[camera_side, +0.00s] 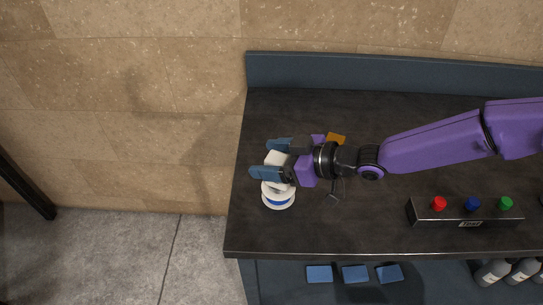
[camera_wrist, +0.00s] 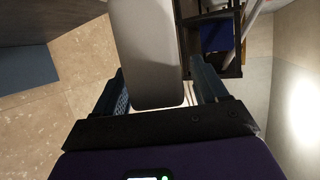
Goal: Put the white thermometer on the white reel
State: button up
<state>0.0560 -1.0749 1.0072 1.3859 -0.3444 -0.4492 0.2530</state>
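The white thermometer (camera_wrist: 150,55) is a smooth, pale, rounded block in the wrist view, lying between the two blue fingers of my gripper (camera_wrist: 160,95). In the side view the thermometer (camera_side: 277,158) shows as a white piece between the fingers of my gripper (camera_side: 272,158), which looks shut on it. The white reel (camera_side: 279,201), with a blue band, stands on the counter just below the near finger in the picture. That finger hides part of the thermometer and the space above the reel. I cannot tell whether thermometer and reel touch.
The dark counter (camera_side: 350,225) ends at a left edge close to the reel. An orange object (camera_side: 336,139) lies behind my wrist. A button box (camera_side: 466,212) with red, blue and green buttons stands to the right. Bottles (camera_side: 492,272) and blue pieces (camera_side: 355,274) sit below the counter.

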jog(key=shift+r, duration=0.15)
jog(key=v, duration=1.2)
jog(key=s+d+g+h, duration=0.1)
jog(key=s+d+h, duration=0.3)
jog(key=s+d, duration=0.4)
jog(key=s+d+r+g+h, duration=0.1)
jog(key=s+d+h, duration=0.3)
jog(key=d, duration=1.4)
jog(key=s+d+r+g+h, duration=0.1)
jog(key=s+d+h, duration=0.3)
jog(key=s+d, duration=0.8)
jog(key=shift+d+r+m+g, duration=0.25)
jog(key=shift+d+m+g, duration=0.15)
jog(key=shift+d+g, duration=0.6)
